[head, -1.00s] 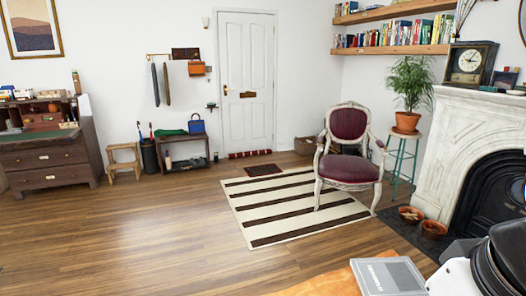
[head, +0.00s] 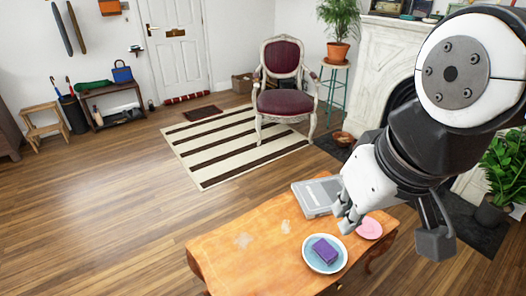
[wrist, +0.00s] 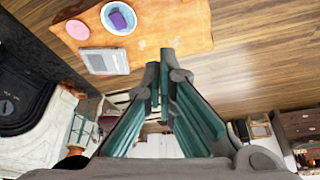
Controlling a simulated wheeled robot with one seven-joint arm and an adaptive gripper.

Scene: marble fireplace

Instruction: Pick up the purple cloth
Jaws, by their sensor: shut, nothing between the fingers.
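The purple cloth (head: 325,250) looks like a small folded block. It lies on a round blue plate with a white rim (head: 309,262) on the wooden table (head: 230,245). It also shows at the top left of the wrist view (wrist: 118,18), on its plate (wrist: 107,29). My gripper (head: 345,220) is in the air above the table, a little above and right of the plate in the head view. In the wrist view, its fingers (wrist: 160,62) are together and empty, apart from the cloth.
A grey book or box (head: 317,196) lies behind the plate, and a pink round item (head: 369,228) lies to its right. A red armchair (head: 283,102) stands on a striped rug (head: 215,150) beyond.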

